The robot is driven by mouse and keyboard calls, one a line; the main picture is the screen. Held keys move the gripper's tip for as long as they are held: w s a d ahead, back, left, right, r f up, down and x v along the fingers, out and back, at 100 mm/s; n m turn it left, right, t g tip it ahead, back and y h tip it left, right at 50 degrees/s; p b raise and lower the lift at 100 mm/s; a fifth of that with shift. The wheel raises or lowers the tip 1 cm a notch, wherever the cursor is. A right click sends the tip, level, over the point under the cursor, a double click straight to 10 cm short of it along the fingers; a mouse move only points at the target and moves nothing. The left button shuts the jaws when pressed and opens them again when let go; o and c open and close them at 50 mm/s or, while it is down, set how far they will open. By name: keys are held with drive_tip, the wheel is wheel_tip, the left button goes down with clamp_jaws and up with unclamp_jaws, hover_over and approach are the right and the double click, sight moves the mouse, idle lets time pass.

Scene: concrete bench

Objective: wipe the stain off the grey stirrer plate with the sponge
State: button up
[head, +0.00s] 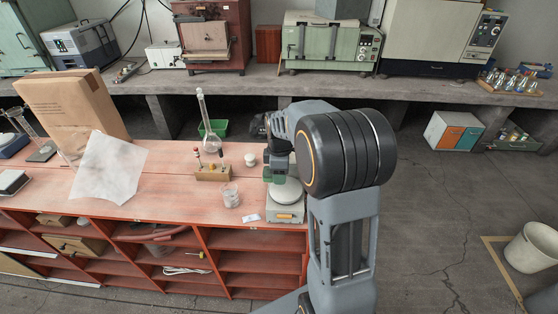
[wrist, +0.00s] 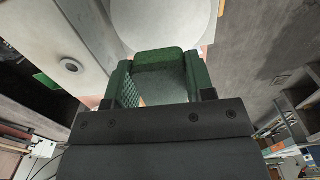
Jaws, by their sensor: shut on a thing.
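The grey stirrer plate (head: 289,194) has a pale round top on a boxy base and stands at the right end of the red bench. Its round top (wrist: 165,22) fills the top middle of the wrist view, and I see no stain on the part that shows. My gripper (wrist: 158,62) is shut on the green sponge (wrist: 160,57), which sits between its two green fingers. In the head view my gripper (head: 278,172) is over the back of the plate. I cannot tell whether the sponge touches it; my arm hides part of this area.
A beaker (head: 231,195), a wooden block with small bottles (head: 212,173) and a flask (head: 203,120) stand left of the plate. A white sheet (head: 108,168) and a cardboard box (head: 75,108) are farther left. A small label card (head: 251,218) lies near the front edge.

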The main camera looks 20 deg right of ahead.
drive_tip(key=shift+r+p, duration=1.15)
drive_tip(key=shift+r, duration=0.75)
drive_tip(key=shift+a, duration=0.1)
